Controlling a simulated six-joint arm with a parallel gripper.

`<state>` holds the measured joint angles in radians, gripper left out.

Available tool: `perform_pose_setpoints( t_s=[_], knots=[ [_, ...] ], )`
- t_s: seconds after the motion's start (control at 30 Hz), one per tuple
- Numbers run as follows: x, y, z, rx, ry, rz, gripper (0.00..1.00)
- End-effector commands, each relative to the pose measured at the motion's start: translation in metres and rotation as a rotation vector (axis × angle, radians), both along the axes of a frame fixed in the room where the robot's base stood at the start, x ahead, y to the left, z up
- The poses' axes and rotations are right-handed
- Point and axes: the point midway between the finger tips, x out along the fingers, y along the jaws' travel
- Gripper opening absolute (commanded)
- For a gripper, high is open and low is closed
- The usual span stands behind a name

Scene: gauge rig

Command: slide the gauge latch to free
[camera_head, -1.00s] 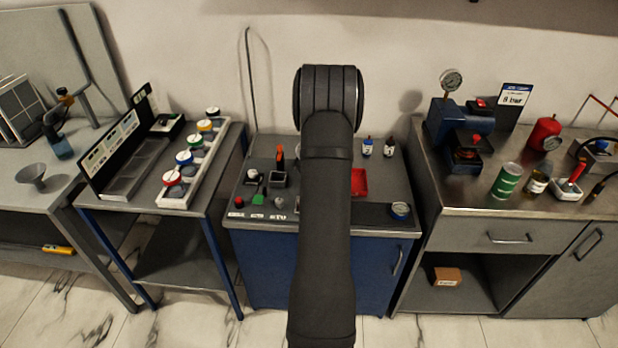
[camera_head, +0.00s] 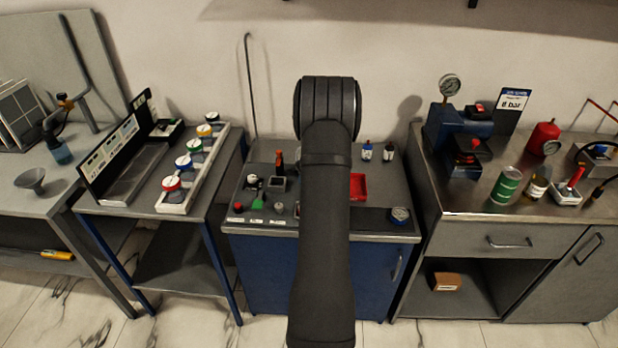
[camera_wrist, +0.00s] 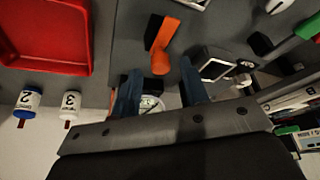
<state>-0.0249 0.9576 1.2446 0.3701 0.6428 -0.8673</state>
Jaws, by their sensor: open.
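The blue gauge rig (camera_head: 444,126) stands on the steel bench at the right in the head view. A round dial gauge (camera_head: 450,85) sits on top of it. Small red parts (camera_head: 475,145) show on its dark front; I cannot tell which is the latch or how it is set. My gripper is hidden behind my arm in the head view. In the wrist view my gripper (camera_wrist: 160,76) is open, its two bluish fingers apart over the middle cabinet top. A round dial-like thing (camera_wrist: 151,104) shows between the fingers. The rig is not in the wrist view.
An orange-handled thing (camera_wrist: 160,45) lies just beyond the fingertips. A red tray (camera_wrist: 45,35) and bottles marked 2 (camera_wrist: 28,99) and 3 (camera_wrist: 70,103) are at the left. On the right bench, a green can (camera_head: 506,186) and a red canister (camera_head: 544,138) stand near the rig.

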Motion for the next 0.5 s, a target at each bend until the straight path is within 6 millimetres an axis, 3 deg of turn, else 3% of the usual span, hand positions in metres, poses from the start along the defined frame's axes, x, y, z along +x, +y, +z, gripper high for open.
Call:
perform_pose_setpoints(
  t_s=[0.17,0.5],
  knots=[
    [-0.005,-0.005,0.021,0.0,-0.004,-0.001,0.41],
    [-0.029,-0.022,0.09,0.0,-0.005,-0.001,0.41]
  ],
)
